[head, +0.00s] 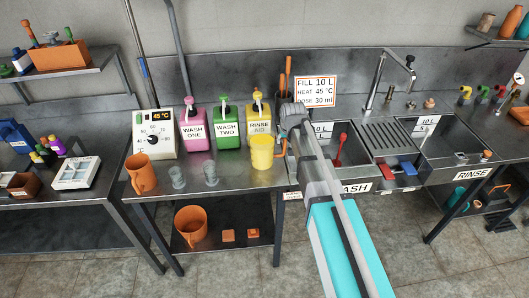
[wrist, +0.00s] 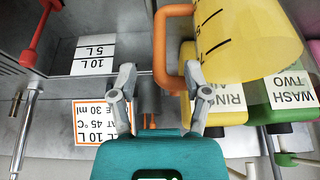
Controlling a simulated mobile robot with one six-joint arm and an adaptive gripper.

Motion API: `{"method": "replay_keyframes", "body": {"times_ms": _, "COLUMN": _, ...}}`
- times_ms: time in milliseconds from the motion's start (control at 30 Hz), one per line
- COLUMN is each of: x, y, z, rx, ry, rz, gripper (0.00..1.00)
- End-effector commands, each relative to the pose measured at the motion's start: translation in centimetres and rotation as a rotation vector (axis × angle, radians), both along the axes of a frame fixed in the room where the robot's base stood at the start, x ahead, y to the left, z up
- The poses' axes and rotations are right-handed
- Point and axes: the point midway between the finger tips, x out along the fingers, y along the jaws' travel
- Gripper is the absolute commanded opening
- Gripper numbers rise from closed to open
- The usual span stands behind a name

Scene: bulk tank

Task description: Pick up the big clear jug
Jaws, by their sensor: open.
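A large yellow jug (head: 262,153) with an orange handle stands at the front edge of the steel counter, below the RINSE AID jug. It looks yellow rather than plainly clear; black graduation marks show on its wall in the wrist view (wrist: 235,40). Two small clear beakers (head: 178,178) (head: 210,175) stand to its left. My gripper (wrist: 161,72) is open and empty, with the orange handle (wrist: 160,50) ahead of and between its fingers, near the right finger. I cannot tell whether they touch.
An orange jug (head: 141,176) stands farther left. Detergent jugs, pink (head: 193,132) and green (head: 227,130), line the wall beside a dial box (head: 154,137). The sinks (head: 455,150) lie to the right, with a red-handled tool (head: 340,148) in the near one.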

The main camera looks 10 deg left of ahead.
Motion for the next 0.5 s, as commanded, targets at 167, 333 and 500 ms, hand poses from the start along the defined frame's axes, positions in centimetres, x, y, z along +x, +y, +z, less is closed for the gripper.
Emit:
{"method": "replay_keyframes", "body": {"times_ms": 167, "x": 0.1, "y": 0.0, "z": -0.1, "rx": 0.000, "ry": 0.000, "rz": 0.000, "gripper": 0.62}}
{"method": "replay_keyframes", "body": {"times_ms": 333, "x": 0.3, "y": 0.0, "z": -0.9, "rx": 0.000, "ry": 0.000, "rz": -0.001, "gripper": 0.62}}
{"method": "replay_keyframes", "body": {"times_ms": 500, "x": 0.8, "y": 0.2, "z": -2.1, "rx": 0.000, "ry": 0.000, "rz": -0.001, "gripper": 0.62}}
